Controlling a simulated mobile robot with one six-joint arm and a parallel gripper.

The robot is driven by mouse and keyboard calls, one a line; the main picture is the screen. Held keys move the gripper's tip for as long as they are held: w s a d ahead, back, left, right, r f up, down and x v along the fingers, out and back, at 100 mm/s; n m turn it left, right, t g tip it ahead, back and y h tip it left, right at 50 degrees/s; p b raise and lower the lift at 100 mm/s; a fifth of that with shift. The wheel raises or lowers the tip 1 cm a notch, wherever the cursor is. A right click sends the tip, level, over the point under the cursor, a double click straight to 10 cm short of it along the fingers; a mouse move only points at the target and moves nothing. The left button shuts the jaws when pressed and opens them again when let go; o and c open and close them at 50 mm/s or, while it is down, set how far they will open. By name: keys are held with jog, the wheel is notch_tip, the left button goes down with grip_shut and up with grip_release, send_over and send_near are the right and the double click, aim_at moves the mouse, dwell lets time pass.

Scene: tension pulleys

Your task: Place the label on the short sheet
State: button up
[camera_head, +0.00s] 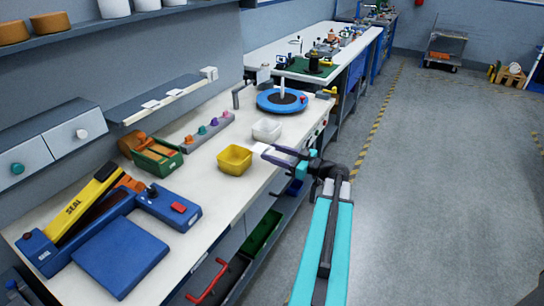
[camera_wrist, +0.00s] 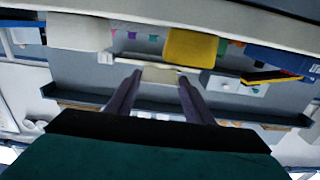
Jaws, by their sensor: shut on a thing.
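My gripper (camera_head: 276,154) is over the front edge of the bench, to the right of the yellow bin. Its two dark fingers are shut on a small pale label (camera_head: 261,148), which sticks out from the fingertips toward the bench. In the wrist view the cream label (camera_wrist: 160,74) lies between the fingertips (camera_wrist: 160,78). Small pale pieces lie on the wall ledge, one at the left (camera_head: 151,104) and one further right (camera_head: 174,93). I cannot tell which piece is the short sheet.
The yellow bin (camera_head: 234,161) and a white bin (camera_head: 267,130) stand close to my gripper. A blue turntable (camera_head: 282,101) is behind them. A blue sealer (camera_head: 120,225), a green tape dispenser (camera_head: 157,156) and a strip of coloured knobs (camera_head: 209,130) occupy the bench.

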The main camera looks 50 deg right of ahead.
jog(key=shift+f+b, duration=0.35)
jog(key=shift+b, duration=0.25)
jog(key=o, duration=1)
jog(key=shift+r+p, duration=0.6)
jog(key=shift+p, duration=0.35)
jog(key=shift+r+p, duration=0.25)
jog(key=shift+p, duration=0.3)
jog(key=b+v, duration=0.1)
jog(key=v, duration=0.5)
jog(key=b+v, duration=0.2)
jog(key=v, duration=0.4)
jog(key=shift+f+b, duration=0.25)
jog(key=shift+b, duration=0.05)
